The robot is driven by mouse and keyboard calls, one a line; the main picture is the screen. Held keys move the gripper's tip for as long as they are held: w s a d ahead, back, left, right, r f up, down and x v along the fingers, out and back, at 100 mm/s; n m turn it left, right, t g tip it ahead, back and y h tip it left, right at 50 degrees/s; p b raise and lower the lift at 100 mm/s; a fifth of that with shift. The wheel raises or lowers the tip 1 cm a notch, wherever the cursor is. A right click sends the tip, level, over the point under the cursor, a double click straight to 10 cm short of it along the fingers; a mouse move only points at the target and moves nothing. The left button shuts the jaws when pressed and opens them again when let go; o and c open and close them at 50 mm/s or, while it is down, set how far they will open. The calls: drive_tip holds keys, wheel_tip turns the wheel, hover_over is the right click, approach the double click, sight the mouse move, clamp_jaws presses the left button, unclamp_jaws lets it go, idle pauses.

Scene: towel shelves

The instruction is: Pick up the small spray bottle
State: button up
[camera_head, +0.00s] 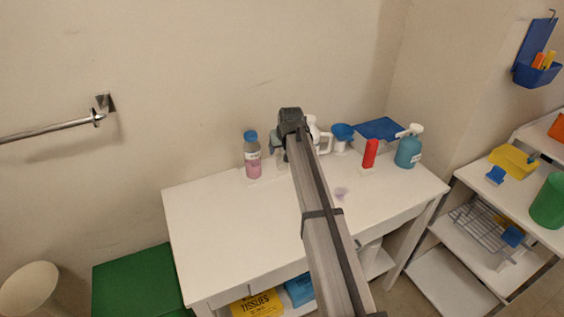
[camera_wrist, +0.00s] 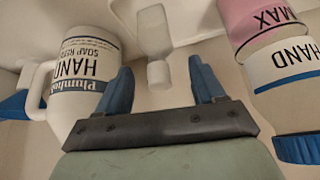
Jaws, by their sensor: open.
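The small spray bottle appears to be the small pale bottle with a white cap (camera_wrist: 154,35), between and beyond my fingertips in the wrist view. In the head view a small pale bottle (camera_head: 281,160) stands on the white table, partly hidden by my arm. My gripper (camera_wrist: 160,65) is open, with blue fingers on either side of the bottle's cap end in the picture; nothing is held. I cannot tell whether a finger touches it. In the head view my fingers are mostly hidden behind the arm.
A pink bottle with blue cap (camera_head: 252,160) stands close left. A white soap refill jug (camera_wrist: 85,75) is close on the other side. A blue funnel (camera_head: 341,134), red bottle (camera_head: 370,153) and teal pump bottle (camera_head: 408,150) are further right. The table's front left (camera_head: 225,225) is clear.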

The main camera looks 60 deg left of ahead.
drive_tip(key=shift+x, duration=1.45)
drive_tip(key=shift+c, duration=0.4)
drive_tip(key=c, duration=1)
